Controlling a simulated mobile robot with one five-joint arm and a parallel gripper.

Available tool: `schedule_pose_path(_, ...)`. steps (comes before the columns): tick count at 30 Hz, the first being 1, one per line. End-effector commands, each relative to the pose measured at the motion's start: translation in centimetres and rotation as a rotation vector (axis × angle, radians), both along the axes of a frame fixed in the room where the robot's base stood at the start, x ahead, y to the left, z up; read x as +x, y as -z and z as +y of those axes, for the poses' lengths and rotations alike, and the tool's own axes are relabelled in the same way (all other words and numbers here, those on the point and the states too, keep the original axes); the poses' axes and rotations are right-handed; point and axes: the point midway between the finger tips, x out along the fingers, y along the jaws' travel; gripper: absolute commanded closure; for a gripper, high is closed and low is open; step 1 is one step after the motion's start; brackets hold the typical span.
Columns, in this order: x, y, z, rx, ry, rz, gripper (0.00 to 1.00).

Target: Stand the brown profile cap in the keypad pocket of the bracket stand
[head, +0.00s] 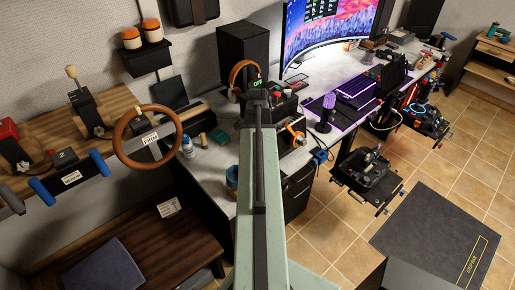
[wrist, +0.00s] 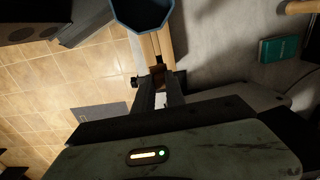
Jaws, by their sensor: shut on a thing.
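My gripper (wrist: 159,84) shows in the wrist view, its two dark fingers shut on a small brown piece, which I take to be the brown profile cap (wrist: 156,73). The piece is mostly hidden between the fingers and in shadow, so its tilt is unclear. In the head view my own arm runs up the middle and hides the fingertips and the cap. I cannot pick out the bracket stand or its keypad pocket with certainty in either view.
A blue cup (wrist: 142,14) is just beyond the fingertips in the wrist view. A teal box (wrist: 278,49) lies on the grey desk. In the head view, a steering wheel (head: 147,136) stands left and a joystick mount (head: 367,176) right. Tiled floor (head: 340,240) is open.

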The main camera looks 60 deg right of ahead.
Motion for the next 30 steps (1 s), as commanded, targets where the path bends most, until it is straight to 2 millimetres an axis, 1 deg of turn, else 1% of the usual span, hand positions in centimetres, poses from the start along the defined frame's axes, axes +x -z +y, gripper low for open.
schedule_pose_path(5, 0.0, 0.9, 0.0, 0.0, -0.001, 0.0, 1.0)
schedule_pose_path(15, 0.0, 4.4, 0.0, 0.0, -0.001, 0.0, 1.0)
schedule_pose_path(18, 0.0, 5.2, 0.0, 0.0, -0.001, 0.0, 1.0)
schedule_pose_path(21, 0.0, 5.5, 0.0, 0.0, -0.001, 0.0, 1.0)
schedule_pose_path(30, 0.0, 5.3, 0.0, 0.0, -0.001, 0.0, 1.0)
